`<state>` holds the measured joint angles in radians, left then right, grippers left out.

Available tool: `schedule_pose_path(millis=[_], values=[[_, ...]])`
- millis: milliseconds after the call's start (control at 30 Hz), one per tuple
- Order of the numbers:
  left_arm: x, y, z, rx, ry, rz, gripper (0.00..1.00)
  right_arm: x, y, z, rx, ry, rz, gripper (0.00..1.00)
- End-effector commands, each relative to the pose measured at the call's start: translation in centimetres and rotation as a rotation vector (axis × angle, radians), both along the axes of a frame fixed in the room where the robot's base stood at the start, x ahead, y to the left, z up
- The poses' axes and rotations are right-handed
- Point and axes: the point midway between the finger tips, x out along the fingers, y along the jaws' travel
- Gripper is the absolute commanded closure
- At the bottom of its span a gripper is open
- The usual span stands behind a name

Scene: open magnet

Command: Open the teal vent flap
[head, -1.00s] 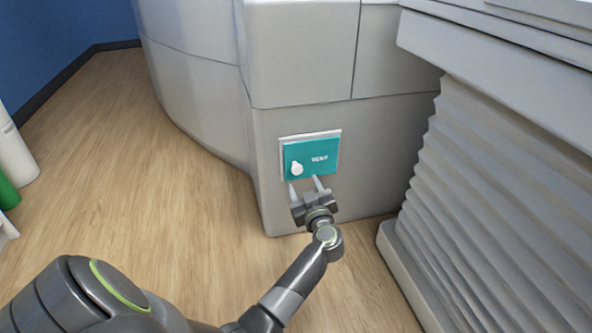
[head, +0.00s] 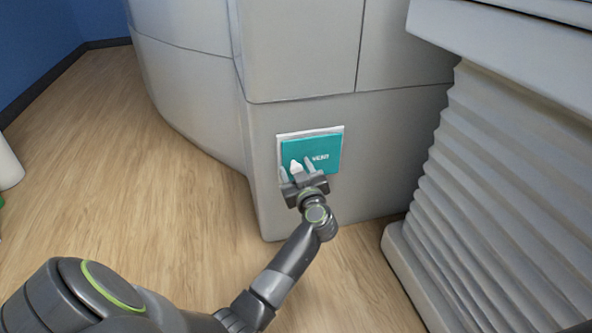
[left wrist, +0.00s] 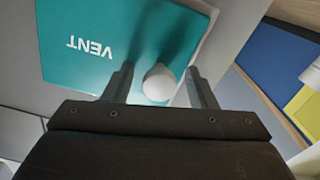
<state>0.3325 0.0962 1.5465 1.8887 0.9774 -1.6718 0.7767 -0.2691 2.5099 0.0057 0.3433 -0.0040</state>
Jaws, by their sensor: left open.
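The teal vent flap (head: 325,152) sits in a white frame low on the grey machine housing and looks shut. It carries the word VENT and a white round knob (head: 296,166) near its lower left corner. In the left wrist view the flap (left wrist: 100,70) appears upside down, with the knob (left wrist: 158,82) between the fingers. My left gripper (head: 296,170) is open at the flap, with one finger on each side of the knob. I cannot tell whether either finger touches it. My right gripper is not in view.
The grey machine housing (head: 300,60) fills the back. A pleated grey cover (head: 500,190) stands close on the right. Wooden floor (head: 130,170) is clear on the left, with a white object (head: 8,165) at the left edge.

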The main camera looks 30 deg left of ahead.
Motion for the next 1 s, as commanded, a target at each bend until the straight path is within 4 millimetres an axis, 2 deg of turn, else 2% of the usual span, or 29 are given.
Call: schedule_pose_path(millis=[133, 500, 933, 1000], values=[[0.00, 0.00, 0.04, 0.000, 0.000, 0.000, 0.51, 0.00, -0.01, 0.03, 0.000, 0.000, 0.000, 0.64], [0.00, -0.02, 0.02, -0.001, -0.001, 0.000, 0.99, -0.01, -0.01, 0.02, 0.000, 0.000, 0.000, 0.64], [-0.07, -0.24, 0.10, -0.006, 0.003, 0.021, 1.00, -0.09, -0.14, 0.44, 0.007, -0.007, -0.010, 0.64], [-0.11, -0.38, 0.09, -0.008, 0.005, 0.035, 1.00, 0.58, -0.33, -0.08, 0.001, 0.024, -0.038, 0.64]])
